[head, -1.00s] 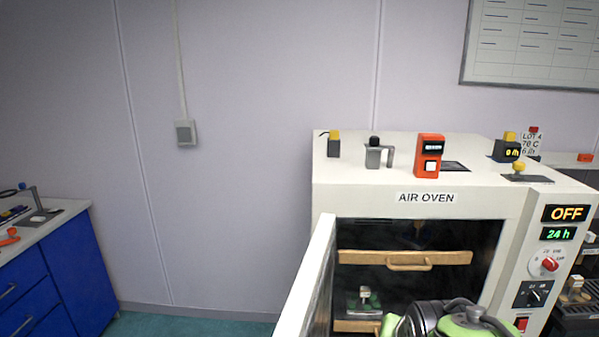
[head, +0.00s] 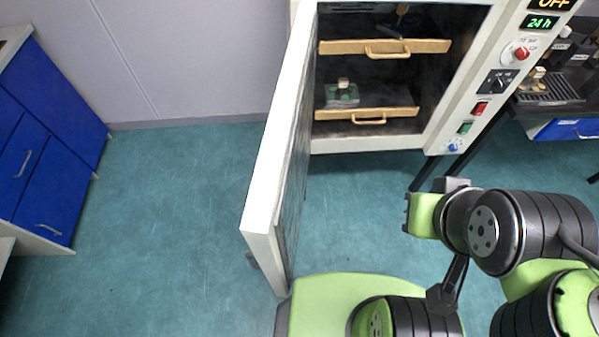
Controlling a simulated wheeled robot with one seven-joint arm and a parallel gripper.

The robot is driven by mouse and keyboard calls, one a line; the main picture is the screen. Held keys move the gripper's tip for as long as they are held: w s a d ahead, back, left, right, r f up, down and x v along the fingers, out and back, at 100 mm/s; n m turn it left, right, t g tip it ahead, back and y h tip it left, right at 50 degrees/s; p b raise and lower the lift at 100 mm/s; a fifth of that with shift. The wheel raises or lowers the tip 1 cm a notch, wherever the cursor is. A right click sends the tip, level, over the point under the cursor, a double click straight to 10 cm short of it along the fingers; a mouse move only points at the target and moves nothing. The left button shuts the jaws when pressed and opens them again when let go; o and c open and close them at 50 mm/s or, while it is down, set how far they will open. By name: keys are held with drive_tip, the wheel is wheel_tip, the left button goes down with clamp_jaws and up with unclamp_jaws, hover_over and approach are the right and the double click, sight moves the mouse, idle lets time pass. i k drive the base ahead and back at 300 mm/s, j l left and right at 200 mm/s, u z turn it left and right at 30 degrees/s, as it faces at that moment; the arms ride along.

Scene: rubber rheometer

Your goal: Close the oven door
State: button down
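The oven door (head: 268,165) is a white-edged panel hinged at the left of the air oven (head: 475,82). It stands wide open, swung out toward me, with its near end low in the middle of the head view. The oven's dark inside shows an upper shelf (head: 345,46) and a lower shelf (head: 335,114) with wooden fronts and handles. A small green and grey item (head: 342,94) sits on the lower shelf. My green and black arm is at the lower right, to the right of the door and apart from it. My gripper's fingers cannot be made out.
Blue drawers (head: 45,150) stand at the left. A dark bench (head: 555,85) with small items stands right of the oven. The green floor (head: 165,220) is clear left of the door. My base is close to the door's near end.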

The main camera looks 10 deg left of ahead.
sight(271, 225)
drive_tip(key=k+j+z, duration=0.1)
drive_tip(key=z, duration=0.4)
drive_tip(key=k+j+z, duration=0.1)
drive_tip(key=z, duration=0.4)
drive_tip(key=k+z, duration=0.15)
drive_tip(key=z, duration=0.35)
drive_tip(key=k+j+z, duration=0.15)
drive_tip(key=k, duration=0.2)
drive_tip(key=k+j+u, duration=0.1)
drive_tip(key=u, duration=0.4)
drive_tip(key=k+j+u, duration=0.1)
drive_tip(key=u, duration=0.4)
drive_tip(key=j+u, duration=0.15)
drive_tip(key=u, duration=0.85)
drive_tip(key=k+j+u, duration=0.1)
drive_tip(key=u, duration=0.4)
drive_tip(key=j+u, duration=0.15)
drive_tip(key=u, duration=0.35)
drive_tip(key=j+u, duration=0.1)
drive_tip(key=u, duration=0.4)
